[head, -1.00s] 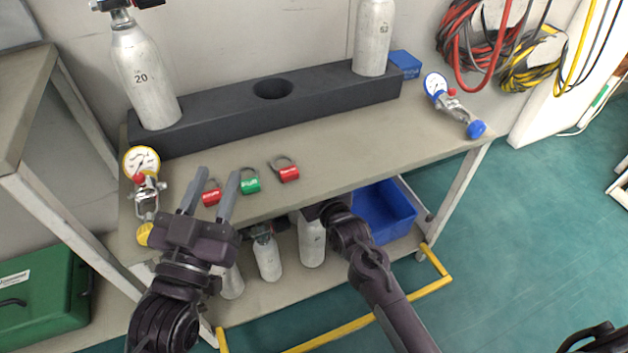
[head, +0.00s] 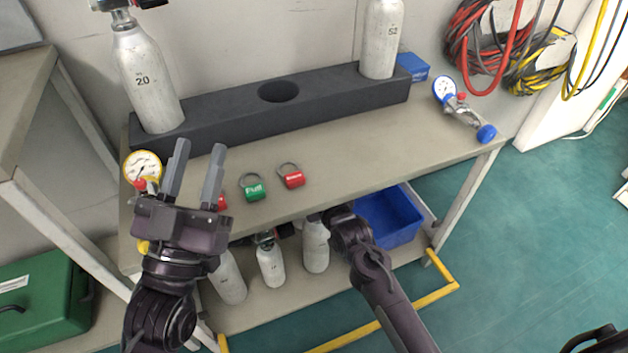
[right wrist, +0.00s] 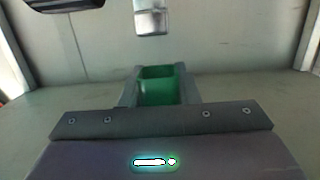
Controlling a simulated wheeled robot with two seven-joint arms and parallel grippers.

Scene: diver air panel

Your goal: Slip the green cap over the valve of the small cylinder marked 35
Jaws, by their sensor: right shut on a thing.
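Three small white cylinders, the left one (head: 228,280), the middle one (head: 270,262) and the right one (head: 316,246), stand on the lower shelf. Their marks are too small to read, so I cannot tell which is 35. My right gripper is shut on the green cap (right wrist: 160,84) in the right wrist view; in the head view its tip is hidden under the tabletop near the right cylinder. A metal fitting (right wrist: 150,18) hangs into the wrist view beyond the cap, apart from it. My left gripper (head: 194,172) is open and empty over the tabletop's left end.
The tabletop (head: 350,155) holds a dark cylinder rack (head: 325,100) with cylinders 20 (head: 148,85) and 52 (head: 381,45), gauges and padlock-like tags, a green one (head: 254,190) among them. A blue bin (head: 392,218) stands on the lower shelf, right of the cylinders.

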